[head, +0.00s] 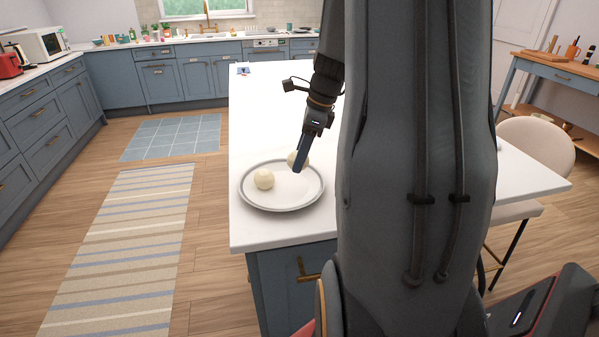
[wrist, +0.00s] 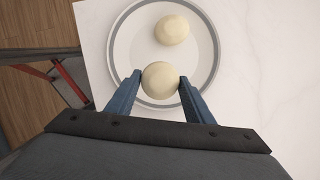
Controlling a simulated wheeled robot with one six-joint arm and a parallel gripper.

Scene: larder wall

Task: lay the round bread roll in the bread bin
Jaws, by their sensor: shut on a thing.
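My gripper (wrist: 160,82) is shut on a round, pale bread roll (wrist: 160,79), one blue finger on each side of it. In the head view this roll (head: 292,158) is partly hidden behind my gripper (head: 299,163), over the round grey-rimmed tray (head: 245,201). I cannot tell whether the held roll touches the tray. A second pale roll (head: 264,179) lies on the left part of the tray; it also shows in the wrist view (wrist: 172,30), beyond the held one. I see no bread bin in either view.
The tray stands near the front left corner of a white island (head: 262,112). A pale chair (head: 537,146) stands at right. A wooden side table (head: 555,69) is behind it. A striped rug (head: 130,240) lies on the floor at left. My arm hides much of the island.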

